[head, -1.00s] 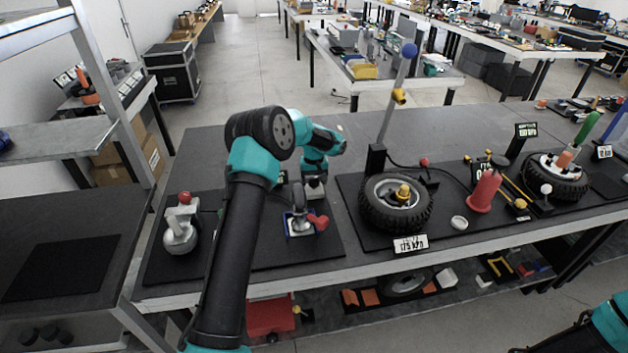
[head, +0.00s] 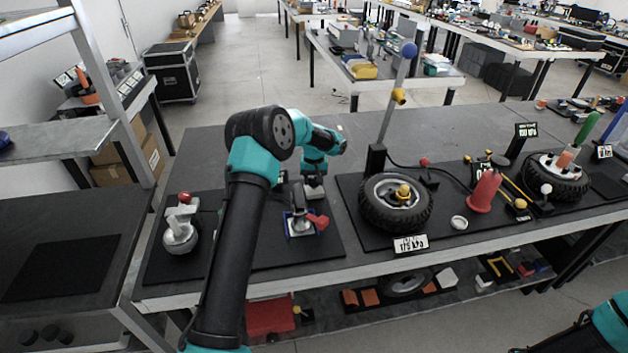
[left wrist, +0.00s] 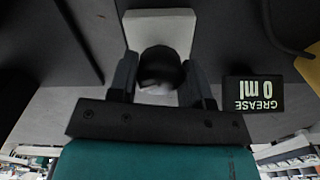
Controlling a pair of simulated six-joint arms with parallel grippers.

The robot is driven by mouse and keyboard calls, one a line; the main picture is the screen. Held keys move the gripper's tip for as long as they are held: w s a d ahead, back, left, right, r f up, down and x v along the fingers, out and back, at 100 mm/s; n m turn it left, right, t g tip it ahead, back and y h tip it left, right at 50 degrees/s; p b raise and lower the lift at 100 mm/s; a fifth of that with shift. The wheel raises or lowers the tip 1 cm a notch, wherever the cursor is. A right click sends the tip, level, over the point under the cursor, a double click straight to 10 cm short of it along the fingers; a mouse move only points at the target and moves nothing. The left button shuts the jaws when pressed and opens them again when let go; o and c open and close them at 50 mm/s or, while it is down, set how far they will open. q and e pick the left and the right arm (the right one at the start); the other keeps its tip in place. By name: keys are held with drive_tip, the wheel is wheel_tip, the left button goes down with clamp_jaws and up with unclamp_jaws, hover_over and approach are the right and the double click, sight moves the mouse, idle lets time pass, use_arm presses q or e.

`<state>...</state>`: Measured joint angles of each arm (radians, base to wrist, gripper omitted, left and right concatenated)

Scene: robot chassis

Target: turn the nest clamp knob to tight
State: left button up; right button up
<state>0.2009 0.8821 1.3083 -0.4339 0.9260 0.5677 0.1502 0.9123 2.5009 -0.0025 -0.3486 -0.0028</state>
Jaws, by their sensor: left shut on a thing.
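A red knob (head: 318,221) sits at the right side of a small blue-edged nest (head: 301,228) on the dark mat. A grey upright part (head: 298,197) stands in the nest. My left gripper (head: 314,190) points down just behind the nest, apart from the red knob. In the left wrist view my left gripper (left wrist: 160,88) is shut on a dark round knob-like thing (left wrist: 160,66) above a pale block (left wrist: 160,30). I cannot tell whether this dark thing is the clamp's own knob. The right gripper is not in view.
A caster with a red top (head: 181,226) stands left of my arm. A tyre (head: 396,203) lies right of the nest, with a tall lever (head: 393,100) behind it. A "GREASE 0 ml" display (left wrist: 253,94) is close beside the left gripper.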

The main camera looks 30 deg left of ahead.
use_arm(q)
drive_tip(key=m, duration=0.3)
idle(0.4)
drive_tip(key=o, duration=0.9)
drive_tip(key=shift+r, duration=0.1)
wheel_tip(320, 180, up, 17)
drive_tip(key=shift+r, duration=0.1)
